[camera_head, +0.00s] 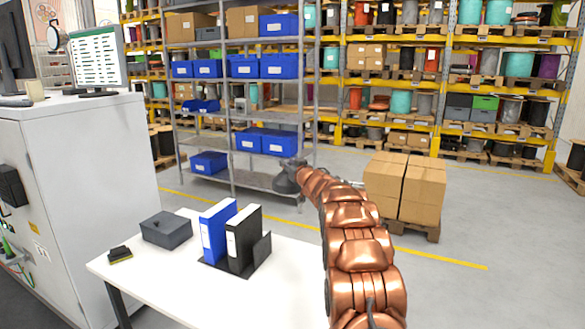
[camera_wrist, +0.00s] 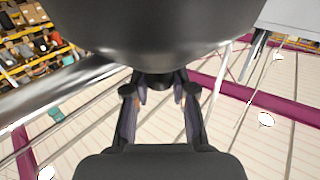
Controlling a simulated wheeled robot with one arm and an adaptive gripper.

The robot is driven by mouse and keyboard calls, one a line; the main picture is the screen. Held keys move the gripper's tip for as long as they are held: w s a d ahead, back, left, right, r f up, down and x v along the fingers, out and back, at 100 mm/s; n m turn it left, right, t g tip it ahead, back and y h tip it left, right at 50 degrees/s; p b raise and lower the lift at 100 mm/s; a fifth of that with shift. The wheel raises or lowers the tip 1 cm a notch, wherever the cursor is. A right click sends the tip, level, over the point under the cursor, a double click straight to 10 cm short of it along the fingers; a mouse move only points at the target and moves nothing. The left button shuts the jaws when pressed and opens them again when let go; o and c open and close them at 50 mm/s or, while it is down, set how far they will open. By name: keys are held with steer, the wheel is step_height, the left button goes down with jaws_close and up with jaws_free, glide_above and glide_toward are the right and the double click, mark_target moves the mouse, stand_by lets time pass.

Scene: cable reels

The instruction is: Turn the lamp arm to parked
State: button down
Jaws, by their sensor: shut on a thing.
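In the wrist view the fingers of my gripper (camera_wrist: 160,108) reach up to a small dark part below a large dark rounded body, which looks like the lamp head (camera_wrist: 160,35). They are closed on that part, which seems to belong to the lamp arm; the exact contact is partly hidden. A shiny metal bar (camera_wrist: 65,88), likely the lamp arm, runs off to the left. In the head view a dark grey shape, likely the lamp head (camera_head: 286,182), shows at the far end of my copper arm. My fingers cannot be made out there. No parked mark is visible.
A white table (camera_head: 185,285) carries a grey box (camera_head: 166,230), a brush (camera_head: 120,254) and binders in a holder (camera_head: 235,237). A white cabinet (camera_head: 100,160) stands left. Behind are shelving with blue bins (camera_head: 263,142) and stacked cartons (camera_head: 405,185). Floor on the right is open.

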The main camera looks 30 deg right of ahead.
steer(key=shift+w+d+m+h, duration=0.25)
steer(key=shift+w+d+h, duration=0.15)
steer(key=shift+d, duration=0.15)
steer(key=shift+w+d+m+h, duration=0.25)
steer(key=shift+w+d+h, duration=0.15)
steer(key=shift+d, duration=0.15)
steer(key=shift+s+r, duration=0.1)
steer(key=shift+r, duration=0.05)
steer(key=shift+d+r, duration=0.1)
steer(key=shift+d, duration=0.05)
steer(key=c, duration=1)
jaws_free()
steer(key=shift+d, duration=0.1)
steer(key=shift+o, duration=0.2)
steer(key=shift+f, duration=0.2)
steer(key=v, duration=1.1)
steer(key=shift+s+a+r, duration=0.15)
steer(key=shift+s+a, duration=0.15)
steer(key=shift+s, duration=0.05)
steer(key=shift+a, duration=0.1)
